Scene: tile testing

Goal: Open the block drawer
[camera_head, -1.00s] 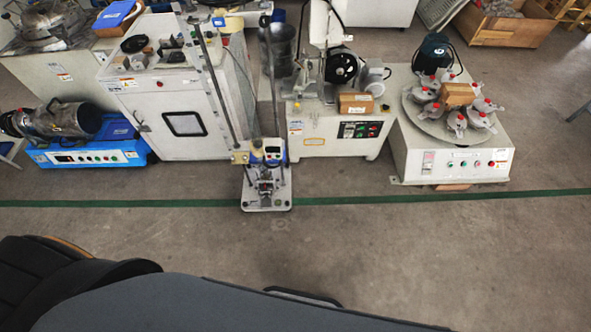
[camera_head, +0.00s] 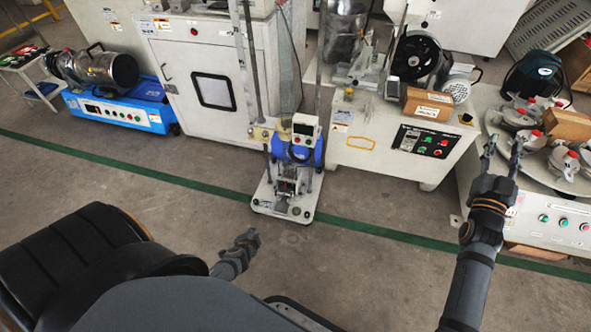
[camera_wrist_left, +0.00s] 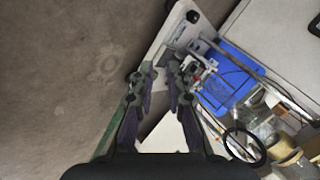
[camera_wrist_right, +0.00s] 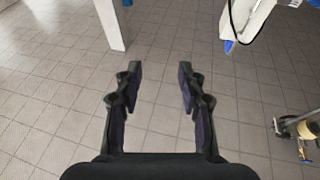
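I cannot pick out a block drawer in any view. A small blue-and-white test stand (camera_head: 290,150) with a white base stands on the floor, across the green line; it also shows in the left wrist view (camera_wrist_left: 232,75). My left gripper (camera_head: 250,236) hangs in front of and to the left of that base, apart from it in the picture. In the left wrist view its fingers (camera_wrist_left: 160,68) are partly open with nothing between them. My right gripper (camera_head: 503,142) is raised at the right, pointing up, in front of the turntable machine. Its fingers (camera_wrist_right: 160,68) are open and empty.
A white cabinet (camera_head: 195,95) and a blue machine (camera_head: 115,110) stand at the left. A white machine (camera_head: 385,145) with a control panel and a turntable machine (camera_head: 560,220) stand at the right. Bare floor (camera_head: 380,270) lies in front of them.

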